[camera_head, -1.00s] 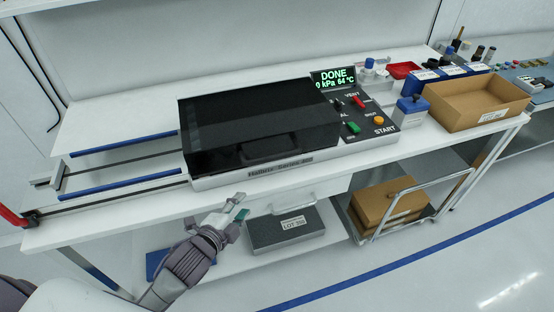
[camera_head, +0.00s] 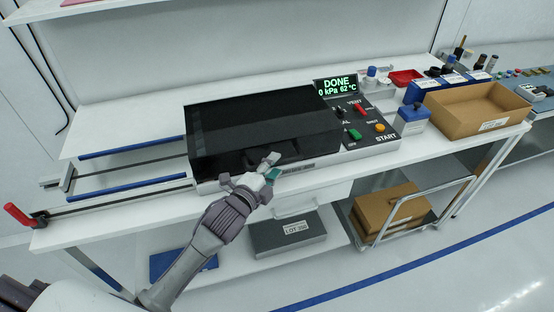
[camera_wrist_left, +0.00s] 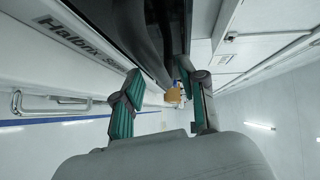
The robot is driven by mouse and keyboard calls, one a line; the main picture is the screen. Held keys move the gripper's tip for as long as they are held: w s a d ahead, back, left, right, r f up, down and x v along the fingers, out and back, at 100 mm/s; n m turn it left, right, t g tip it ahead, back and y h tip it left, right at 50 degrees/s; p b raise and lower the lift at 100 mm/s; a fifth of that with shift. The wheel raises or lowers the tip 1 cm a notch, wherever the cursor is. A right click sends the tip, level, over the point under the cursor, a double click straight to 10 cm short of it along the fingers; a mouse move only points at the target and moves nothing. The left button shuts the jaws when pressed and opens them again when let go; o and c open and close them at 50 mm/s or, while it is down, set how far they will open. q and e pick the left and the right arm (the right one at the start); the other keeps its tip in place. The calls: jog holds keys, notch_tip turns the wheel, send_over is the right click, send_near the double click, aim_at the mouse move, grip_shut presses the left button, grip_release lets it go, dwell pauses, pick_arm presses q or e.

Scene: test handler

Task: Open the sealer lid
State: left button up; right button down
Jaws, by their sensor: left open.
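The sealer (camera_head: 355,125) stands on the white bench, its display (camera_head: 336,86) reading DONE, 0 kPa, 62 °C. Its black lid (camera_head: 262,115) is down over the body. My left gripper (camera_head: 266,172) is at the lid's front edge, in front of the handle area, and hides part of it. In the left wrist view my left gripper (camera_wrist_left: 160,103) has its two green-padded fingers apart with nothing gripped between them. The dark lid edge (camera_wrist_left: 130,25) shows just beyond the fingers. I cannot tell whether a finger touches it. My right gripper is not in view.
Right of the sealer stand a blue-and-white container (camera_head: 411,117) and an open cardboard box (camera_head: 478,112). A red-handled lever (camera_head: 20,216) and blue rails (camera_head: 130,190) are at the left. A grey LOT case (camera_head: 288,238) lies on the lower shelf.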

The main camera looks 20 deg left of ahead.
pick_arm(q)
jog(key=shift+x, duration=1.25)
grip_shut()
